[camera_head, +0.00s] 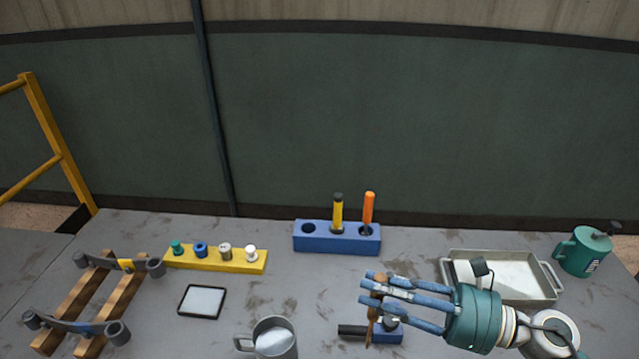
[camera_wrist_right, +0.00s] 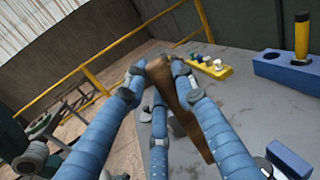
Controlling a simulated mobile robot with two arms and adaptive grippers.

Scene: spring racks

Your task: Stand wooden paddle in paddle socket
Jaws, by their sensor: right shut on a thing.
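My right gripper (camera_head: 378,296) comes in from the right and is shut on the brown wooden paddle (camera_head: 371,325). In the right wrist view, the gripper (camera_wrist_right: 158,74) holds the paddle (camera_wrist_right: 186,105) near its upper end, and the paddle slants down to the right between the fingers. A small blue block (camera_head: 388,337), perhaps the paddle socket, lies on the table beside and partly behind the paddle; its opening is hidden. The block also shows in the right wrist view (camera_wrist_right: 289,160). I cannot tell whether paddle and block touch. My left gripper is out of view.
A blue rack (camera_head: 312,245) holds two tools and has one empty hole. A grey mug (camera_head: 274,341), a tablet (camera_head: 201,302), a yellow peg strip (camera_head: 215,262), a metal tray (camera_head: 546,296) and a green mug (camera_head: 583,254) stand around.

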